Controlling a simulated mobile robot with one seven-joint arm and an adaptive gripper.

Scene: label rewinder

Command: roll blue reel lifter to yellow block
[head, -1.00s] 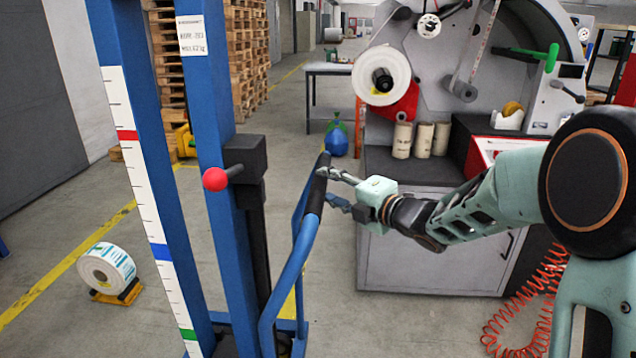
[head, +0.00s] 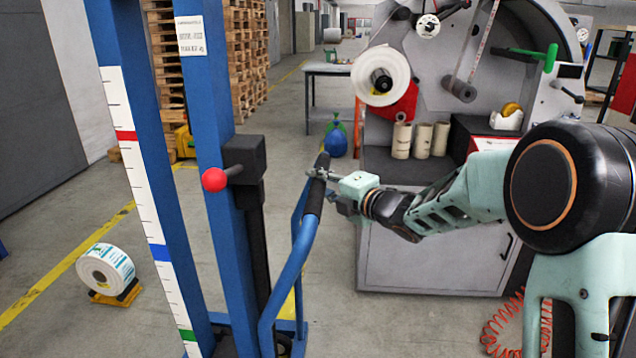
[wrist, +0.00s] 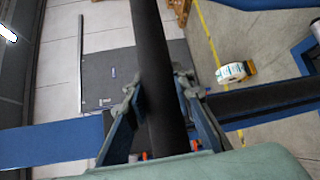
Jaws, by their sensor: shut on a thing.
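The blue reel lifter (head: 210,120) stands upright at the left centre of the head view, with a red-knobbed lever and a marked white scale on its mast. Its blue push handle (head: 287,275) reaches toward me and has a black grip (head: 314,190). My gripper (head: 318,175) is shut on that black grip, near its upper end. In the wrist view the dark bar (wrist: 155,75) runs between my two fingers. A yellow block (head: 129,296) lies on the floor at the left, under a white label reel (head: 106,268).
The grey rewinder machine (head: 430,240) stands right of the lifter, with cardboard cores on its ledge. A workbench (head: 325,70), a blue-green object (head: 336,140) and stacked pallets (head: 245,60) are behind. Open floor lies between the lifter and the reel.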

